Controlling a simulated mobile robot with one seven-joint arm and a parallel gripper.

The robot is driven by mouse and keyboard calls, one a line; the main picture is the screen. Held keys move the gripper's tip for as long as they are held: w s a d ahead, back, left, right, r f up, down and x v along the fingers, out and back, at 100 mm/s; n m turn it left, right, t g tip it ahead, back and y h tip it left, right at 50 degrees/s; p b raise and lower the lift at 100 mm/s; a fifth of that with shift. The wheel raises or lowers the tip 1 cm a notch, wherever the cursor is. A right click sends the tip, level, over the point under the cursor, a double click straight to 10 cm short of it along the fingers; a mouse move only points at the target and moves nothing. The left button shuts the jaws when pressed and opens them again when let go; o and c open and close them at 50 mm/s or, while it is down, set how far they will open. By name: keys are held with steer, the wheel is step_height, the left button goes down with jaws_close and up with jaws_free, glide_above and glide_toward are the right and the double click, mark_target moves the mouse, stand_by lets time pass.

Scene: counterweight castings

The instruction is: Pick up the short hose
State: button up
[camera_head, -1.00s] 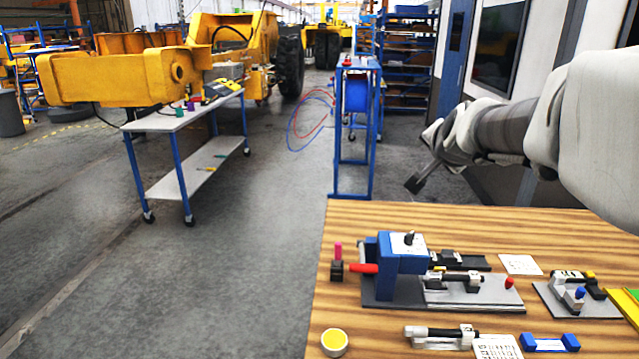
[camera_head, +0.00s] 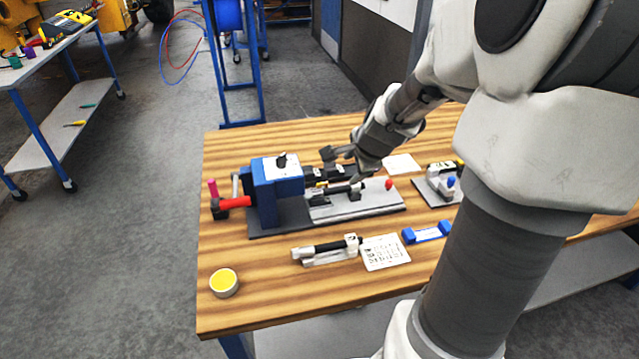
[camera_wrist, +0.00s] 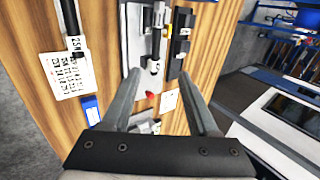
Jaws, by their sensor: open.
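Several short black hose-like pieces lie on the bench; I cannot tell for sure which is the short hose. One black tube (camera_head: 328,246) lies on a white cradle at the front, and its end shows in the wrist view (camera_wrist: 69,18). A second dark tube (camera_head: 338,190) lies on the grey plate of the blue fixture; it also shows in the wrist view (camera_wrist: 155,45). A third dark piece (camera_head: 318,173) lies on a black holder behind it, at right in the wrist view (camera_wrist: 179,42).
The blue clamp fixture (camera_head: 277,190) with a red handle stands at left. A red knob (camera_head: 389,184), printed sheet (camera_head: 385,252), blue holder (camera_head: 427,233) and yellow-topped tin (camera_head: 224,282) are nearby. Another fixture (camera_head: 440,182) is at right. The bench's front left is mostly clear.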

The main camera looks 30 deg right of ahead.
steer(key=f, duration=0.1)
steer(key=b, duration=0.4)
glide_toward(337, 189)
steer(key=x, duration=0.3)
steer(key=shift+w, duration=0.4)
steer(key=x, duration=0.4)
steer(key=shift+s+f+b, duration=0.2)
steer(key=shift+f+b, duration=0.2)
steer(key=shift+f, duration=0.1)
steer(key=shift+w+d+f, duration=0.1)
steer(key=shift+w+f, duration=0.15)
steer(key=shift+f, duration=0.05)
jaws_close()
